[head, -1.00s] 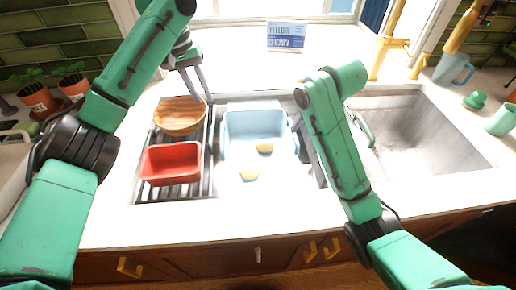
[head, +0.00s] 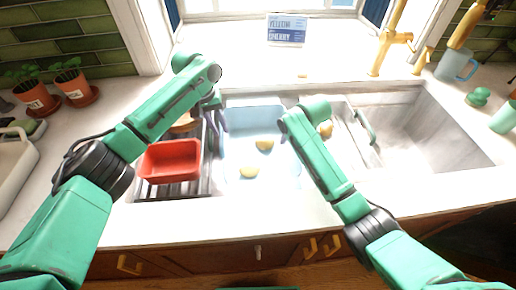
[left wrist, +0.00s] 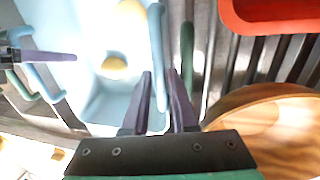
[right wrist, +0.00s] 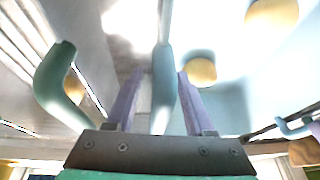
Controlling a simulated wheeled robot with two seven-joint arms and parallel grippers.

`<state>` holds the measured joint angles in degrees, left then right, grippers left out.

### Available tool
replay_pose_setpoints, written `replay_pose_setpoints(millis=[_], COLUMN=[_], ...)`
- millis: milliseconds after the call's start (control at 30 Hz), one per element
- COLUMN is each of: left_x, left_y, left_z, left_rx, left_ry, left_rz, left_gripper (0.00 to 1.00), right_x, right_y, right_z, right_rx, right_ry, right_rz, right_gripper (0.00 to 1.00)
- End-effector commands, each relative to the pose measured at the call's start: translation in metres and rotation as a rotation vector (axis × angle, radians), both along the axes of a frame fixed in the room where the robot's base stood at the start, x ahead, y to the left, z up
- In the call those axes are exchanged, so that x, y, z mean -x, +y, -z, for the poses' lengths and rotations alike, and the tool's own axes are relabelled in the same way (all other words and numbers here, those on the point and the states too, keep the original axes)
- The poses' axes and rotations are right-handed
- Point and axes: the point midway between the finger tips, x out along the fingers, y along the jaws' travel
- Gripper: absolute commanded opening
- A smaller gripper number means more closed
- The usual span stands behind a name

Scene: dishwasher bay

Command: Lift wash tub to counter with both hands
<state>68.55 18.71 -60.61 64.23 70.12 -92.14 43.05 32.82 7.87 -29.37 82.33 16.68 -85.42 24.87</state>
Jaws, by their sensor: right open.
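The light blue wash tub (head: 235,122) sits in the counter recess, with two yellow rounded items (head: 264,145) inside. My left gripper (head: 220,118) is at the tub's left side. In the left wrist view its fingers (left wrist: 160,75) stand close on both sides of the tub's blue handle (left wrist: 157,40); I cannot tell whether they press on it. My right gripper (right wrist: 161,72) is open, with the tub's right handle (right wrist: 162,90) between its fingers. In the head view my right forearm hides the right gripper and much of that side.
A red bin (head: 172,161) and a partly hidden wooden bowl (left wrist: 255,120) are left of the tub on a slatted rack. Another yellow item (head: 326,128) is right of it. The sink basin (head: 440,125) is further right. The front counter strip is clear.

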Motion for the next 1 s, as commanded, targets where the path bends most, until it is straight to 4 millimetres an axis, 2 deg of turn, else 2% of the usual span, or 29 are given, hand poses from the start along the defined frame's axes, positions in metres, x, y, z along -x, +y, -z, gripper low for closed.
replay_pose_setpoints(millis=[200, 233, 300, 367, 1000], left_x=[0.0000, 0.0000, -0.0001, -0.0001, -0.0004], left_y=[-0.0001, -0.0001, -0.0001, -0.0001, 0.0004], left_z=[0.0007, 0.0006, 0.0005, 0.0005, 0.0002], left_rx=[0.000, 0.000, 0.000, 0.000, 0.000], left_ry=[0.000, 0.000, 0.000, 0.000, -0.001], left_rz=[0.000, 0.000, 0.000, 0.000, -0.001], left_gripper=[0.26, 0.22, 0.00, 0.00, 0.00], right_x=[-0.0003, -0.0003, -0.0001, -0.0001, 0.0000], right_y=[0.0003, 0.0003, 0.0002, 0.0002, -0.0002], right_z=[0.0004, 0.0004, 0.0004, 0.0004, 0.0002], right_rx=[0.000, 0.000, 0.000, 0.000, 0.001], right_ry=[0.000, 0.000, 0.000, 0.000, 0.001], right_rz=[0.000, 0.000, 0.000, 0.000, 0.000], right_gripper=[0.54, 0.50, 0.23, 0.00, 0.00])
